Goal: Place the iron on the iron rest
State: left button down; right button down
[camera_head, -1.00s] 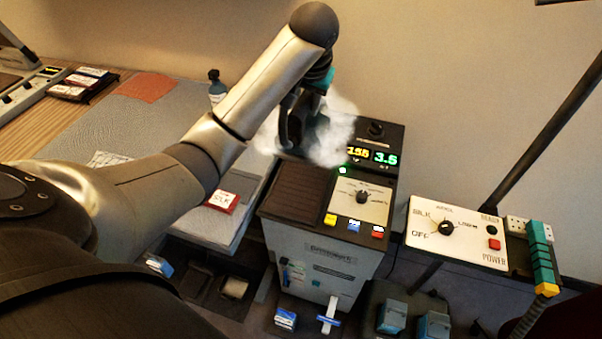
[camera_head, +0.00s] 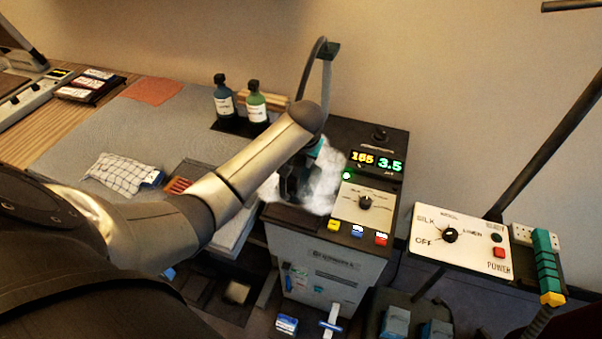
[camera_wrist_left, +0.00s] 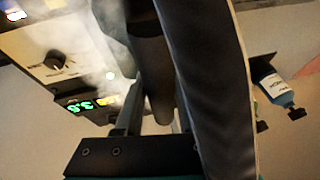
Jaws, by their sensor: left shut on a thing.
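My left gripper (camera_head: 296,174) is shut on the iron (camera_head: 290,190), low over the left part of the steam station's top (camera_head: 335,211). White steam and my arm hide much of the iron, so I cannot tell whether it touches the surface below. In the left wrist view the dark iron handle (camera_wrist_left: 155,75) is between the gripper's fingers. The dark ribbed pad on the station top, which looks like the iron rest, is mostly covered by the iron and steam. My right gripper is not in view.
A hose (camera_head: 312,62) arches up behind the station. Green bottle (camera_head: 256,101) and dark teal bottle (camera_head: 224,98) stand at the back of the grey board (camera_head: 85,135). A checked cloth (camera_head: 122,172) lies there. A power box (camera_head: 458,236) stands at right.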

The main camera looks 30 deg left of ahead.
pick_arm(q)
jog(key=shift+w+f+b, duration=0.15)
jog(key=shift+f+b, duration=0.25)
jog(key=shift+f, duration=2.05)
jog(key=shift+f, duration=0.1)
jog(key=c, duration=0.5)
grip_release()
jog(key=shift+f, duration=0.15)
jog(key=shift+s+d+r, duration=0.15)
jog(key=shift+s+r, duration=0.15)
jog(key=shift+r, duration=0.25)
jog(key=p+v, duration=0.2)
jog(key=v, duration=0.9)
jog(key=shift+p, duration=0.3)
